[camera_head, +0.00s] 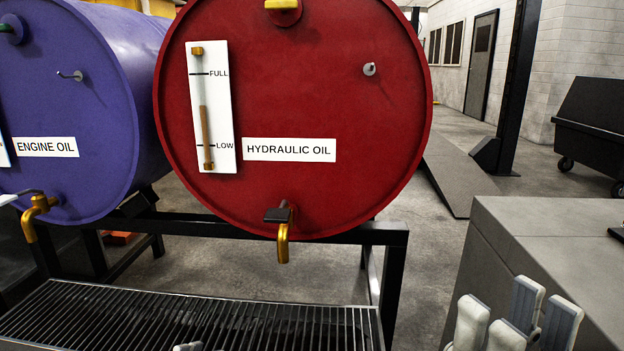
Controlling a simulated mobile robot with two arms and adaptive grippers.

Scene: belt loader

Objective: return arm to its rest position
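My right gripper (515,315) is at the bottom right, in front of the grey cabinet. Its pale grey fingers point up and stand apart, with nothing seen between them. Its base is cut off by the frame's lower edge. A small pale tip (188,346), which looks like part of my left gripper, shows at the bottom edge in front of the grate. The rest of it is out of frame, so its opening cannot be told.
A red hydraulic oil drum (300,100) with a brass tap (283,240) lies on a black stand (370,233). A purple engine oil drum (95,110) is left of it. A drip grate (240,315) is below. The grey cabinet (550,220) stands close at right.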

